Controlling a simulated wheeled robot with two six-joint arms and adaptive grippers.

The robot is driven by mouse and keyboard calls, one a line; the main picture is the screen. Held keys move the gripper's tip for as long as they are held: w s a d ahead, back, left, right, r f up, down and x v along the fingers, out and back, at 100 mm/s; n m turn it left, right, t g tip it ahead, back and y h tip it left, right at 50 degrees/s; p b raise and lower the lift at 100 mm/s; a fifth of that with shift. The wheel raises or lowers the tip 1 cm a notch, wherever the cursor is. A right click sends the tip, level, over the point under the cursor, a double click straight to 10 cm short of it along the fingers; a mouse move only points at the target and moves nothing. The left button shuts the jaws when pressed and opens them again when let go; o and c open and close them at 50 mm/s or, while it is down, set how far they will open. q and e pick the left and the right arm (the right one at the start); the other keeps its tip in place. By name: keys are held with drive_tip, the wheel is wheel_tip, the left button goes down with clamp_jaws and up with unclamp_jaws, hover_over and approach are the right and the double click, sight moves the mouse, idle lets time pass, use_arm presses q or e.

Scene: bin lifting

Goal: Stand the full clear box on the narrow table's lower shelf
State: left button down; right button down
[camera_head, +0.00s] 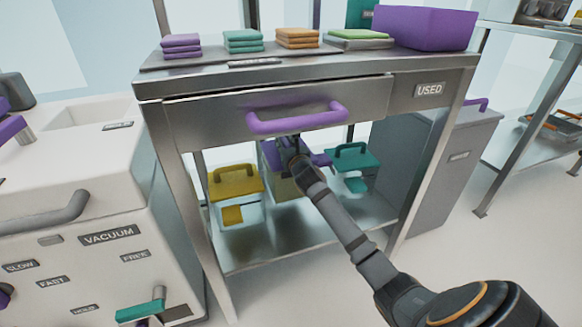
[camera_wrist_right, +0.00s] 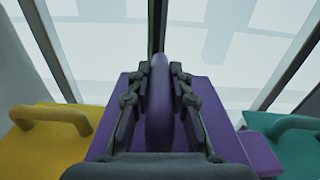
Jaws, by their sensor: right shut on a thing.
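The narrow metal table has a lower shelf (camera_head: 262,250). A clear box with a purple lid (camera_head: 270,154) is at the shelf, between a yellow-lidded box (camera_head: 236,182) and a teal-lidded box (camera_head: 353,160). My right gripper (camera_head: 292,148) reaches in under the drawer and is shut on the purple lid's handle. In the right wrist view the upright purple handle (camera_wrist_right: 159,105) sits between both fingers, above the purple lid (camera_wrist_right: 222,125). My arm hides much of this box; its contents and whether its base touches the shelf cannot be told. My left gripper is not in view.
A drawer with a purple handle (camera_head: 297,119) is close above my right gripper. Folded cloths and a purple bin (camera_head: 425,28) are on the tabletop. A white vacuum unit (camera_head: 85,200) stands left, a grey cabinet (camera_head: 445,165) right. The shelf's front strip is bare.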

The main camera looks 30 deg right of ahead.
wheel_tip(320, 180, down, 4)
drive_tip(key=shift+f+b, duration=0.1)
drive_tip(key=shift+b, duration=1.05)
wheel_tip(320, 180, down, 3)
drive_tip(key=b, duration=0.2)
drive_tip(key=shift+f+b, duration=0.15)
drive_tip(key=shift+b, duration=0.15)
drive_tip(key=c, duration=1.2)
unclamp_jaws()
drive_tip(key=shift+f, duration=0.2)
